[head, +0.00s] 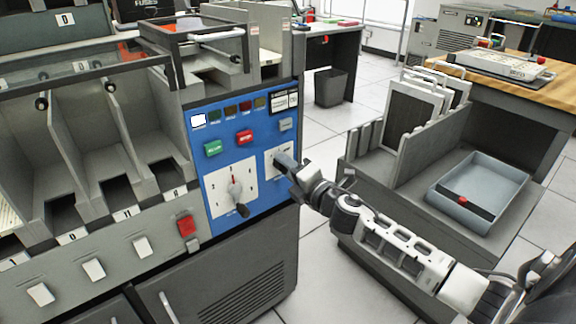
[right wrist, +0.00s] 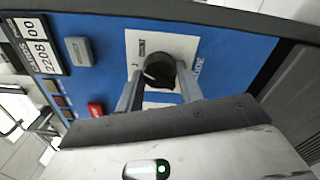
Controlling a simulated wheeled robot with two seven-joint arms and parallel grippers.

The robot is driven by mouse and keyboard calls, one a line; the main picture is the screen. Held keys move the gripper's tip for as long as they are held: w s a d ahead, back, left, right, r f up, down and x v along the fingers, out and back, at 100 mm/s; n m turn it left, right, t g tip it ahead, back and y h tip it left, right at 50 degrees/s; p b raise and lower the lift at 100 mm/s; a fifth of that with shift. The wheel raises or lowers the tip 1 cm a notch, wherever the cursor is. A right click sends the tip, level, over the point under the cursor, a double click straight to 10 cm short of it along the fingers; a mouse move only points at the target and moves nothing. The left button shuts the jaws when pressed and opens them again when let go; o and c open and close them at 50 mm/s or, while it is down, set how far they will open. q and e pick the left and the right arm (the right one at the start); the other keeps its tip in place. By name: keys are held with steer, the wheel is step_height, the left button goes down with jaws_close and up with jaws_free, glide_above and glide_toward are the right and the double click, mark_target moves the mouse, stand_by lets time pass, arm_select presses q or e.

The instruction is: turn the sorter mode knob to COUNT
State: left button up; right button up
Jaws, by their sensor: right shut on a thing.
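The sorter's blue control panel (head: 225,150) faces me in the head view. The mode knob (right wrist: 160,70) is black and sits on a white plate (right wrist: 140,42) with small lettering, partly hidden by my fingers. In the head view its white plate (head: 270,162) is at the panel's right side. My right gripper (head: 285,163) reaches it from the right and is shut on the knob, one finger on each side in the right wrist view (right wrist: 160,88). Which mode the knob points to I cannot tell. My left gripper is not in view.
Green (head: 212,149) and red (head: 245,137) buttons sit above. Card pockets (head: 120,140) lie left. A grey cart with a blue-grey tray (head: 480,185) stands right.

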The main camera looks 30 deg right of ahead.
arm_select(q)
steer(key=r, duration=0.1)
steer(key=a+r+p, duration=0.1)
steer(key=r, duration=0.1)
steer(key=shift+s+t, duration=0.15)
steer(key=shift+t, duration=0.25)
arm_select(e)
steer(key=m, duration=0.3)
steer(key=shift+m, duration=0.3)
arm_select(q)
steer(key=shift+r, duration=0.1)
arm_select(e)
steer(key=o, duration=1)
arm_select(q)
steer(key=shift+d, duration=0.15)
